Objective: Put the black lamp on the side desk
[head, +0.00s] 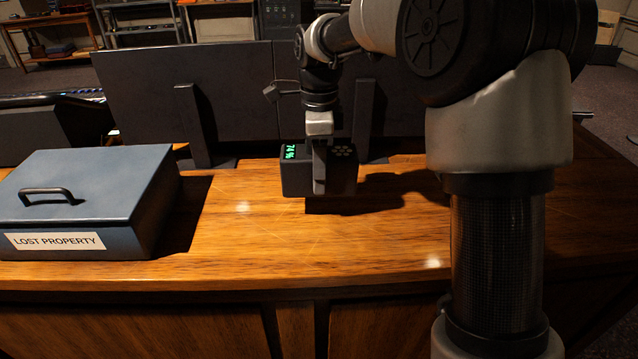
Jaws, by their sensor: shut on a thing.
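My gripper (319,185) points down in the middle of the view. It is shut on a dark box (295,177) with green lit digits and a cluster of pale dots on top. The box appears to hang just above the wooden desk (300,240), with a shadow under and to its right. I cannot tell whether this box is the black lamp. A small dark angular piece (271,93) on a thin stem shows left of my wrist; I cannot tell what it belongs to. The side desk cannot be identified for sure.
A blue-grey box (85,185) labelled "LOST PROPERTY", with a handle, stands on the desk at left. Dark monitors (180,85) stand behind my gripper. The desk's front middle is clear. A wooden table (18,22) stands at the far back left.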

